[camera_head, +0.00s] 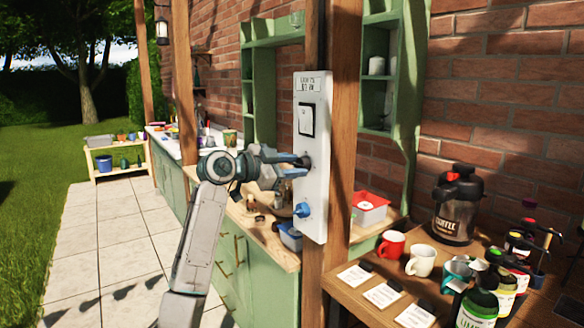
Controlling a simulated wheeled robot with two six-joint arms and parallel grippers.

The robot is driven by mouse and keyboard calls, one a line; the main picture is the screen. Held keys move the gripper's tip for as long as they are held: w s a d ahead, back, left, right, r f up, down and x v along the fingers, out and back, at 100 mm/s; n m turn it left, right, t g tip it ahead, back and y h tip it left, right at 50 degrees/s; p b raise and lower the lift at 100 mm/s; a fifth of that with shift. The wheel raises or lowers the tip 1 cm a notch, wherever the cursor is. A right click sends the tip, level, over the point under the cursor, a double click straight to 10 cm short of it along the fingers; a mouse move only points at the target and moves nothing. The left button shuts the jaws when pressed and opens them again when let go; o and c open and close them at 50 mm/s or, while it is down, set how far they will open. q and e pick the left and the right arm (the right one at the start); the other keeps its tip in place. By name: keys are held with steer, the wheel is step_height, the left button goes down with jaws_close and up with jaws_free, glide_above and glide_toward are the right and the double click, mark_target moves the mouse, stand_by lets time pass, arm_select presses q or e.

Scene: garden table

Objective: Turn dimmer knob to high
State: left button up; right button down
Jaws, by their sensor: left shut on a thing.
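A white control panel (313,190) is fixed upright to a wooden post. It has a small label at the top, a dark-framed white switch (306,119) below that, and a blue knob (302,210) near the bottom. My left gripper (303,162) reaches in from the left and is shut on a dark knob (307,161) at the panel's middle, above the blue knob. The gripper partly hides the dark knob, so its setting cannot be read. My right gripper is not in view.
A wooden table (345,293) at the right holds a coffee dispenser (458,205), a red mug (391,245), a white mug (421,260), cards and several bottles. Green cabinets (262,275) stand behind my arm. The paved path (110,250) at left is clear.

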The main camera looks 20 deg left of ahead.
arm_select(q)
steer(key=o, duration=1)
steer(key=shift+s+a, duration=0.15)
steer(key=b+v, duration=0.2)
steer(key=v, duration=0.8)
steer(key=shift+s+a, duration=0.15)
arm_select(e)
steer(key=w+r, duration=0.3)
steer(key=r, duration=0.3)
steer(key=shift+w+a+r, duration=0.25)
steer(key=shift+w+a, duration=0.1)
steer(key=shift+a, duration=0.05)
